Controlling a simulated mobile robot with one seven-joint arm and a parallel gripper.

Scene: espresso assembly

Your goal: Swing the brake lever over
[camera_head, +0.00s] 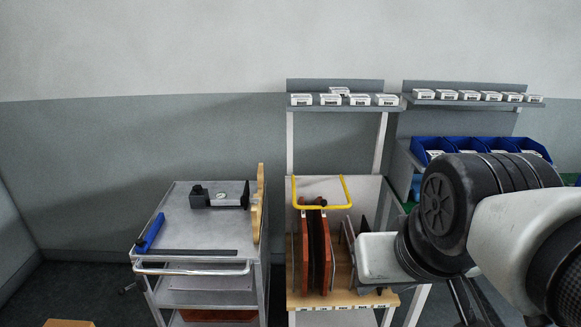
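I cannot pick out a brake lever for certain in this view. A grey metal trolley (195,232) stands left of centre, with a push bar (190,270) along its near edge. A blue-handled part (151,232) lies slanted at the left of its top. A yellow bar handle (322,206) stands above the rack to the right. My arm (480,205) reaches in from the right edge, and a pale block (378,258) shows at its far end beside the rack. The fingers cannot be made out clearly, so their opening and any contact are unclear.
The rack holds upright reddish-brown boards (318,255). Shelves with white boxes (345,99) and blue bins (470,146) stand behind.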

